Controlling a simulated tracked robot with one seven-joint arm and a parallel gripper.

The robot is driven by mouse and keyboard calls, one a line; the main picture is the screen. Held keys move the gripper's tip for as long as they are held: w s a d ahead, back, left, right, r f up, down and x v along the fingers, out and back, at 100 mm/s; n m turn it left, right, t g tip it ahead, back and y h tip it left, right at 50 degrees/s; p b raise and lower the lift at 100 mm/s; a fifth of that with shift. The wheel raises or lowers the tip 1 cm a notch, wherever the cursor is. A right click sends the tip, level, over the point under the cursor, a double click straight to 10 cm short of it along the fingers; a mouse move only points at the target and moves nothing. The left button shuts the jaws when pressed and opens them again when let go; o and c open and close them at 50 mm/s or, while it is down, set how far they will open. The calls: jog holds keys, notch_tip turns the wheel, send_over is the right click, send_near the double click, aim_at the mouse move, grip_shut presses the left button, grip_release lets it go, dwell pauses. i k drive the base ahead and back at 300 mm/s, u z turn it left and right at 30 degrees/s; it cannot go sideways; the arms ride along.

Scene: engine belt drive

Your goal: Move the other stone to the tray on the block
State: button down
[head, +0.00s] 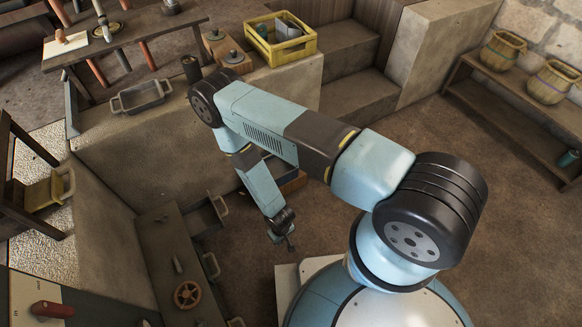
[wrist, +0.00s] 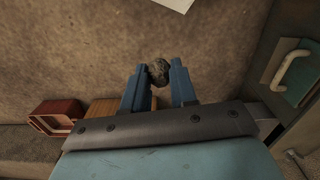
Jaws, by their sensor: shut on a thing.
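My gripper (wrist: 158,78) is shut on a rough grey stone (wrist: 158,71), held between the two blue fingertips in the wrist view. In the head view my gripper (head: 284,238) hangs low over the brown floor, right of the drawer cabinet; the stone is too small to make out clearly there. A grey metal tray (head: 141,97) with handles stands on the concrete block (head: 130,155) at the upper left, well away from my gripper. I cannot make out any stone in the tray.
A yellow crate (head: 280,39) and a dark cylinder (head: 191,69) stand on the ledge right of the tray. A cabinet (head: 160,245) with handles and a pulled-out drawer (head: 208,214) is left of my gripper. In the wrist view a red box (wrist: 57,117) lies lower left.

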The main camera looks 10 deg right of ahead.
aim_at(283, 169)
jog(key=z, duration=0.25)
jog(key=i, duration=1)
